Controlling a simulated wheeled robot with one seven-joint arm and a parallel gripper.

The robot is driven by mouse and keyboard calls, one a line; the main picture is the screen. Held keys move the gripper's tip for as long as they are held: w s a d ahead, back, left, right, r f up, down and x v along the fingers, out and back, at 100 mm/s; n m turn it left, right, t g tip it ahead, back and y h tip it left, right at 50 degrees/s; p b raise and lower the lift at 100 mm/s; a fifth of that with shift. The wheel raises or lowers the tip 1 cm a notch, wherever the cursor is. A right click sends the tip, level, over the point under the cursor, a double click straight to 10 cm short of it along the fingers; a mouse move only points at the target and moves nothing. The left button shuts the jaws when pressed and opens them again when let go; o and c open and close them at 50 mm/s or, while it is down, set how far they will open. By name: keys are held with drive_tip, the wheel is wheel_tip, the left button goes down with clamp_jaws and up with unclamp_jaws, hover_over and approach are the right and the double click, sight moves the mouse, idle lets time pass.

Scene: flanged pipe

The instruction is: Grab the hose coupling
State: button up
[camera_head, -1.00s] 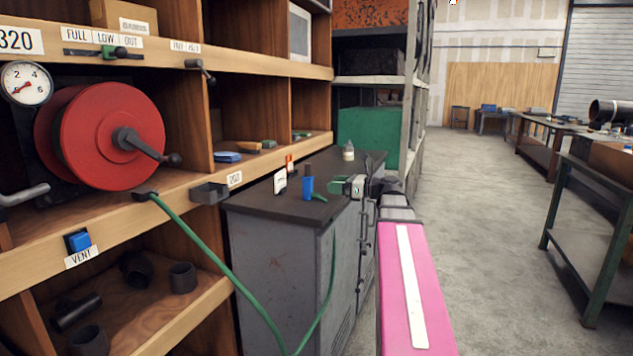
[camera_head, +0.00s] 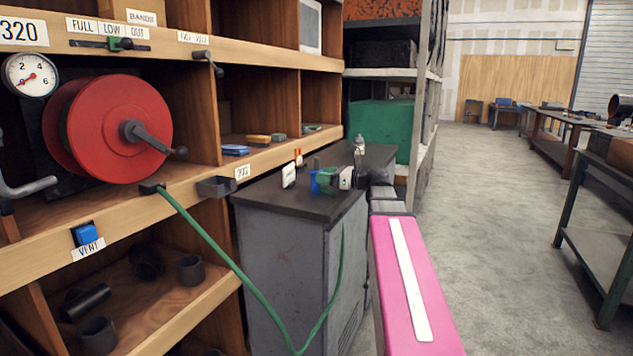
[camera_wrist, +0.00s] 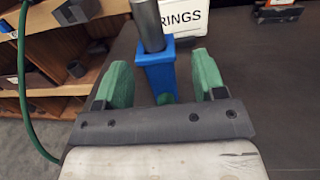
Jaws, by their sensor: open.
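The hose coupling (camera_head: 315,183) is an upright blue block with a grey metal tube on top, standing on the dark cabinet top. In the wrist view the coupling (camera_wrist: 159,78) is between my gripper's two green fingers, with a visible gap on each side. My gripper (camera_wrist: 161,74) is open and also shows in the head view (camera_head: 325,180), where it partly covers the coupling. A bit of green shows at the coupling's foot. The green hose (camera_head: 237,270) hangs from the shelf and loops up the cabinet side.
A white "RINGS" box (camera_wrist: 190,18) stands just behind the coupling. A bottle (camera_head: 359,150) stands farther back on the cabinet (camera_head: 280,208). The shelf at left holds a red reel (camera_head: 118,128) and a grey bracket (camera_head: 216,187). The floor aisle at right is clear.

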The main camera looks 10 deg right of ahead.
drive_tip(key=x, duration=0.3)
drive_tip(key=shift+a, duration=0.2)
drive_tip(key=c, duration=1.1)
drive_tip(key=shift+r, duration=0.15)
